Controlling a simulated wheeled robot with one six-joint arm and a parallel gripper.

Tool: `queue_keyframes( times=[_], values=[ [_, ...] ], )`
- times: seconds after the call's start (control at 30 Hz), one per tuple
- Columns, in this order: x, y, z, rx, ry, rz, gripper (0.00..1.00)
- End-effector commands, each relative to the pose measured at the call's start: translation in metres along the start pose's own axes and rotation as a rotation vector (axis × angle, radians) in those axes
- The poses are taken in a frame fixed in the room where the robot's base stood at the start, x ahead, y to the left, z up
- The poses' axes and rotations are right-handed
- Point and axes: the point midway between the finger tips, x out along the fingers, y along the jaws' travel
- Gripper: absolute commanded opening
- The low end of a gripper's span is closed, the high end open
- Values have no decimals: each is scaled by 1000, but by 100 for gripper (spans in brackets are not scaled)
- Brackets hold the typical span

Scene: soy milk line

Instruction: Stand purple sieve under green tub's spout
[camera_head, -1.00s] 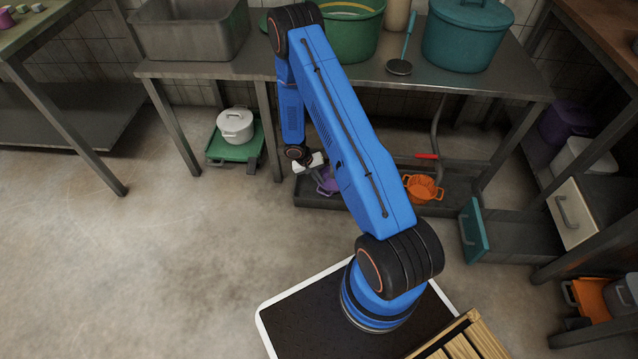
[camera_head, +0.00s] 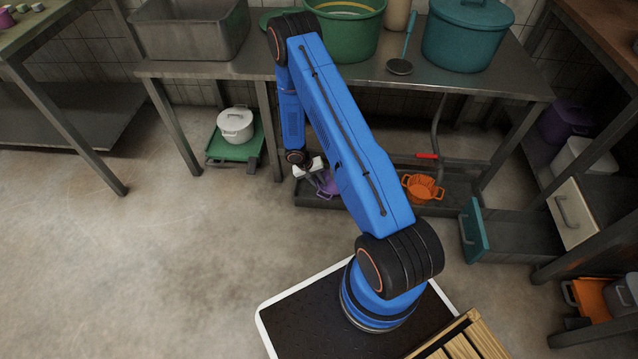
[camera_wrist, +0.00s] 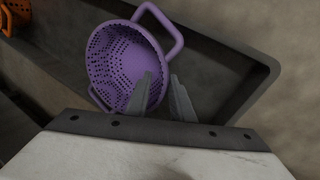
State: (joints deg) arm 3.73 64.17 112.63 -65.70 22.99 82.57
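The purple sieve (camera_head: 328,186) sits in the dark trough under the middle table, partly hidden by my blue arm. In the wrist view the sieve (camera_wrist: 108,62) shows its perforated bowl and a loop handle at upper right. My gripper (camera_wrist: 161,77) is open. Its left finger overlaps the bowl's near right side in the picture, and its right finger is outside the bowl, below the handle. I cannot tell if either touches. In the head view my gripper (camera_head: 316,176) is low beside the sieve. The green tub (camera_head: 347,30) stands on the table above; its spout is not visible.
An orange sieve (camera_head: 422,188) sits farther right in the same trough (camera_head: 459,193). A white pot (camera_head: 235,125) stands on a green scale to the left. Table legs flank the trough. The floor in front is clear.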

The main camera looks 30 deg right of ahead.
Motion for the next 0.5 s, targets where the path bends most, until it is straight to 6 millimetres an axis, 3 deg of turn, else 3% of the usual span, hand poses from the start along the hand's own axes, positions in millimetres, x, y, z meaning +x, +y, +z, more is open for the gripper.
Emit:
queue_keyframes(
  times=[0.17, 0.5],
  values=[
    [-12, 0, -1, 0, 2, 0, 21],
    [-72, 0, -1, 1, 3, -1, 21]
  ],
)
